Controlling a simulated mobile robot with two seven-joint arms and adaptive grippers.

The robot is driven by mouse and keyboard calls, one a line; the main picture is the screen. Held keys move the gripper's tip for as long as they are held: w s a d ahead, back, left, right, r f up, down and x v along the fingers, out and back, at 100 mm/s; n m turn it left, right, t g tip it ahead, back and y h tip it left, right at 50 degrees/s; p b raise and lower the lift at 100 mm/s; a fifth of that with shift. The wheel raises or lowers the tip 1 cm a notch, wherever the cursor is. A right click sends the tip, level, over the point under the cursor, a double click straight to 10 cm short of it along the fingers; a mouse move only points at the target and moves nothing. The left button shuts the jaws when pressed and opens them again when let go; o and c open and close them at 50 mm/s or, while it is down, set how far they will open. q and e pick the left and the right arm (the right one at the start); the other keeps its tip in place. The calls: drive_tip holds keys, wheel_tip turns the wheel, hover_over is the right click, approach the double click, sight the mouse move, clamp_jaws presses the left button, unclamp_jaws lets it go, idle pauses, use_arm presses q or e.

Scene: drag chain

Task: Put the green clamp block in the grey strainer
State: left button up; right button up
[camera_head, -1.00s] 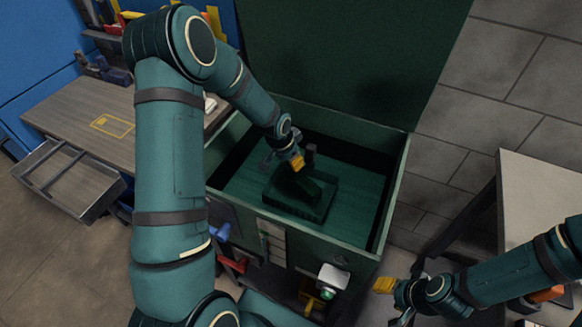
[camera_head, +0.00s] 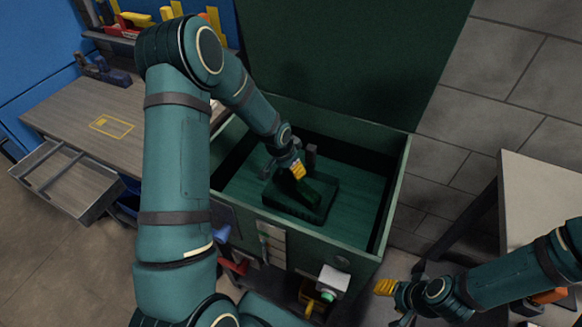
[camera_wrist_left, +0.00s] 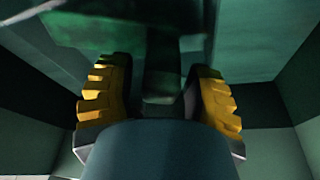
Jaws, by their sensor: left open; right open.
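A dark rectangular tray-like holder (camera_head: 290,206) lies on the floor of the green chest; it may be the strainer, but its colour looks green here. A dark blocky piece (camera_head: 318,193) shows in it, possibly the clamp block; I cannot tell for sure. My left gripper (camera_head: 299,168) is open with yellow fingertips, inside the chest just above this piece. In the left wrist view its two fingers stand apart (camera_wrist_left: 165,95), and a dark upright bar (camera_wrist_left: 162,55) shows between them, not clearly touching either. My right gripper (camera_head: 392,300) is open and empty, outside the chest at the lower right.
The chest's walls (camera_head: 398,185) surround my left gripper, and its raised lid (camera_head: 350,60) stands behind. A wooden workbench (camera_head: 75,110) with an open drawer (camera_head: 70,180) is at left. A pale table (camera_head: 540,195) stands at right. The chest floor right of the holder is clear.

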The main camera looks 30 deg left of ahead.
use_arm(q)
drive_tip(key=p+v, duration=0.2)
drive_tip(key=v, duration=1)
